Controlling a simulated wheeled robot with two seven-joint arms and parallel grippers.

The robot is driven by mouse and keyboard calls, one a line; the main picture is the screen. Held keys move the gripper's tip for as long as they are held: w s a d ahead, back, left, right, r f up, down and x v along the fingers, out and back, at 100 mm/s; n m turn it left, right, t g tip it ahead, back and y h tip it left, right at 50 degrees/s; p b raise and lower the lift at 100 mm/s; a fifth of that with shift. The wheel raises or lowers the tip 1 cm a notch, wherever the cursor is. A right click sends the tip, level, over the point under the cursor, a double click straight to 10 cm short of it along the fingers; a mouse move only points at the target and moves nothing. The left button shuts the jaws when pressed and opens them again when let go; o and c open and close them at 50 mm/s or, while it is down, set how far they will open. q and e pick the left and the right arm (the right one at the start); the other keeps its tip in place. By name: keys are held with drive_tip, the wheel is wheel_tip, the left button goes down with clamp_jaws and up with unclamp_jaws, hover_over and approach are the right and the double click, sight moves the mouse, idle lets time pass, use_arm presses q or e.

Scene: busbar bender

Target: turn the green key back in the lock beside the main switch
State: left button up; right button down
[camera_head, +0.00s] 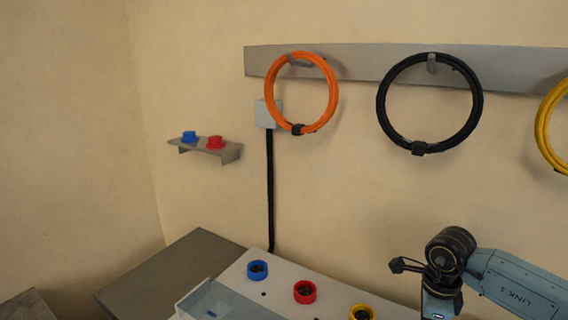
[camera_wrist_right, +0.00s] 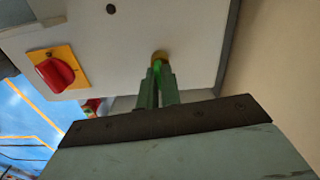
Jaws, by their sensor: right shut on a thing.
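In the right wrist view my right gripper (camera_wrist_right: 157,72) is shut on the green key (camera_wrist_right: 158,67), whose bright green edge shows between the fingertips. The key is at the brass-yellow lock (camera_wrist_right: 160,55) on the pale grey panel. The fingers hide most of the key, so its turn angle cannot be read. The main switch (camera_wrist_right: 55,73), a red knob on a yellow plate, is to the left of the lock. In the head view part of my right arm shows at the lower right, but its fingers do not. My left gripper is in neither view.
In the head view a pale machine top (camera_head: 330,300) carries blue (camera_head: 257,270), red (camera_head: 305,292) and yellow (camera_head: 361,313) ringed parts. Orange (camera_head: 335,95), black (camera_head: 380,105) and yellow (camera_head: 541,130) cable coils hang on the wall. A small shelf (camera_head: 222,153) holds blue and red caps.

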drive_tip(key=c, duration=1.9)
unclamp_jaws()
drive_tip(key=shift+f, duration=0.1)
drive_tip(key=o, duration=0.4)
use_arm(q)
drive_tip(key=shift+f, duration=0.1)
